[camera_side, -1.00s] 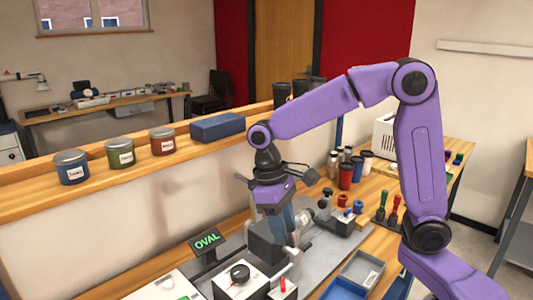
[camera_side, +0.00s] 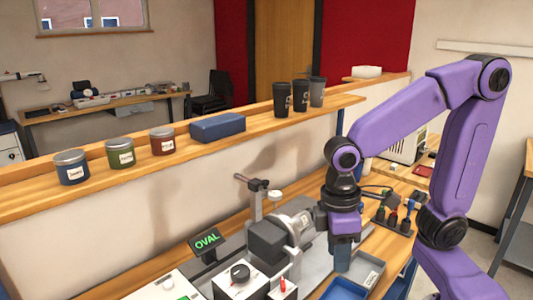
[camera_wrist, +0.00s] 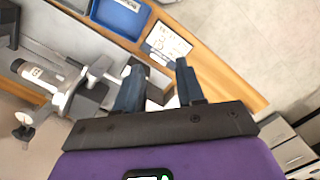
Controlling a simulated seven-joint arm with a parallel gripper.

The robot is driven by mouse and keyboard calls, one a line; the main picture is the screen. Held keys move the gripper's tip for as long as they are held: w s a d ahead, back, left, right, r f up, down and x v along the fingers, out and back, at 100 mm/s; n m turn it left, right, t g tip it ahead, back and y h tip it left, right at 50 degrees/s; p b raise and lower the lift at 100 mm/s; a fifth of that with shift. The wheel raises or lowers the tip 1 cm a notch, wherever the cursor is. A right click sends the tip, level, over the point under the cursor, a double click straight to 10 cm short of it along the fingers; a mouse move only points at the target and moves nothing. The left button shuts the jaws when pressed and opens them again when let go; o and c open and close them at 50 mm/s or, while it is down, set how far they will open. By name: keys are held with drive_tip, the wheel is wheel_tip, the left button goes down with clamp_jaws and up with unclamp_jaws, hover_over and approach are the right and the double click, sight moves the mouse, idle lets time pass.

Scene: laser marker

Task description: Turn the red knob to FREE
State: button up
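I cannot read any FREE mark. A display (camera_side: 207,241) shows OVAL in green. My gripper (camera_side: 343,266) is to the right of and apart from the red knob, pointing down by the grey tray. In the wrist view its two blue-grey fingers (camera_wrist: 157,78) are spread, with nothing held between them. The red knob is not visible in the wrist view.
A grey machine with a cylindrical chuck (camera_side: 297,226) stands between the display and my gripper. A rack of coloured-handled tools (camera_side: 392,218) is at right. Jars and cups line the shelf (camera_side: 200,158).

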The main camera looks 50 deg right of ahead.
drive_tip(key=shift+s+d+f+n+t+y, duration=0.65)
drive_tip(key=shift+s+d+n, duration=1.05)
drive_tip(key=shift+s, duration=1.85)
drive_tip(key=w+a+r+m+t, duration=0.1)
drive_tip(key=w+a+r+m, duration=0.15)
drive_tip(key=w, duration=0.65)
drive_tip(key=w+a+r+m, duration=0.1)
drive_tip(key=w+r+m, duration=0.3)
drive_tip(key=w, duration=0.4)
drive_tip(key=w+d+r+m+t, duration=0.1)
drive_tip(key=w+d+r+m, duration=0.1)
drive_tip(key=w, duration=0.5)
drive_tip(key=w+d+r+m+t, duration=0.1)
drive_tip(key=w+d+r+m, duration=0.2)
drive_tip(key=w, duration=0.4)
drive_tip(key=shift+w+d+r+h, duration=0.35)
drive_tip(key=shift+r+h, duration=0.1)
drive_tip(key=shift+m, duration=0.25)
